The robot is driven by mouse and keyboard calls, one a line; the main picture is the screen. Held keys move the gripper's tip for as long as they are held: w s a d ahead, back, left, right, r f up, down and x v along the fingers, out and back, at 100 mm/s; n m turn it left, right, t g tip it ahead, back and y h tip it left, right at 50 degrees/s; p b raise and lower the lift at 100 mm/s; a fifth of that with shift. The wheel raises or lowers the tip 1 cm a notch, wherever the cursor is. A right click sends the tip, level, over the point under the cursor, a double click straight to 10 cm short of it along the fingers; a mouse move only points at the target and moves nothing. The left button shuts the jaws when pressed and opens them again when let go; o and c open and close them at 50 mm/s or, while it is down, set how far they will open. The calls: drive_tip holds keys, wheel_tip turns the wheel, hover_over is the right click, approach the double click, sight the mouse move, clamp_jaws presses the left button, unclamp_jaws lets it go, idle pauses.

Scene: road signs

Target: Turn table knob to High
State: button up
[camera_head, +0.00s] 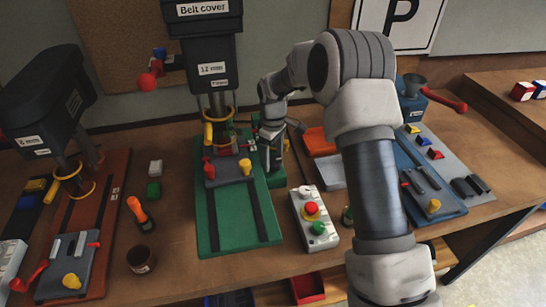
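The middle drill press (210,70), labelled "Belt cover" and "12 mm", stands on a green base (217,225). Its grey table or vise (231,171) carries a yellow knob (245,167) and a red part (208,170) at its left. I cannot tell which part is the table knob, and no "High" marking is readable. My gripper (272,146) reaches down just right of the press column, above the back right of the green base. Its fingertips are small and dark against the press, so whether they are open or touching anything cannot be told.
A black drill press (48,100) on a red base stands left. A control box (314,218) with red and green buttons is right of the green base.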

sight(273, 160)
drive_tip(key=shift+o, duration=1.3)
drive_tip(key=shift+n, duration=0.3)
drive_tip(key=n+p, duration=0.1)
drive_tip(key=n, duration=0.1)
drive_tip(key=n+p, duration=0.2)
drive_tip(key=shift+r+n, duration=0.2)
drive_tip(key=shift+n, duration=0.1)
drive_tip(key=n+p, duration=0.4)
drive_tip(key=n, duration=0.1)
wheel_tip(273, 160, up, 17)
drive_tip(key=b, duration=0.2)
drive_tip(key=shift+r, duration=0.1)
